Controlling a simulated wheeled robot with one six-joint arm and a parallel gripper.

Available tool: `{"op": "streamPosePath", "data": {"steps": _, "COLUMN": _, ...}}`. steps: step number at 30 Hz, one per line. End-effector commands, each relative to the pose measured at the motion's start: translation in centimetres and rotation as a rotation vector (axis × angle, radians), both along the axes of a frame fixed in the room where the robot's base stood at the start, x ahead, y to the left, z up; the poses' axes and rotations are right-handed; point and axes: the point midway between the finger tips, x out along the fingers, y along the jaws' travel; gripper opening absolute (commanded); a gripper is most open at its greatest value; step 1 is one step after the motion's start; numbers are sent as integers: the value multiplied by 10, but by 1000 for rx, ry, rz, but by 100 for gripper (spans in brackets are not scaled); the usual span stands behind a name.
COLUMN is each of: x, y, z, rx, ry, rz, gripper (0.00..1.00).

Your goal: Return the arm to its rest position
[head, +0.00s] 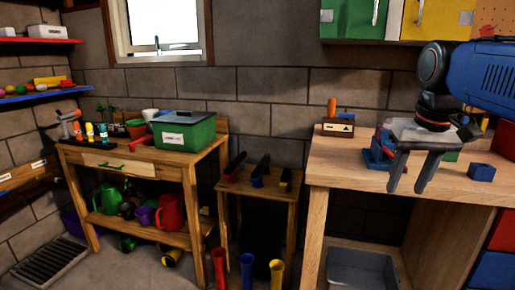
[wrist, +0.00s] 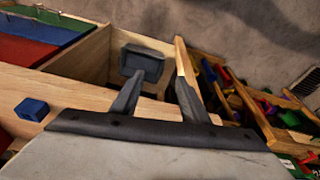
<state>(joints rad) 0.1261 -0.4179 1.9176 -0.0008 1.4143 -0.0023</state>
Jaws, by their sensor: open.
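My gripper (head: 407,186) hangs from my blue and black arm (head: 485,78) at the right of the head view. Its two dark fingers point down, apart, with nothing between them. It is over the front part of the wooden workbench (head: 340,170). In the wrist view the gripper (wrist: 155,85) also shows open and empty, with the bench edge and the floor area beyond it.
A blue block (head: 481,172) lies on the bench right of my gripper; a blue vise-like item (head: 378,150) is behind it. A grey bin (head: 362,268) sits under the bench. A potting table (head: 150,158) with a green box (head: 185,132) stands left.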

Motion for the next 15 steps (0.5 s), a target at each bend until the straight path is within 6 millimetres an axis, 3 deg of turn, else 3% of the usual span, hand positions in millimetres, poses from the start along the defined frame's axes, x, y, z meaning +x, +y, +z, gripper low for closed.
{"op": "streamPosePath", "data": {"steps": 9, "x": -73, "y": 30, "z": -115, "rx": -9, "ry": -104, "rz": 74, "gripper": 41}}
{"op": "streamPosePath", "data": {"steps": 15, "x": -109, "y": 40, "z": -180, "rx": -11, "ry": -158, "rz": 110, "gripper": 41}}
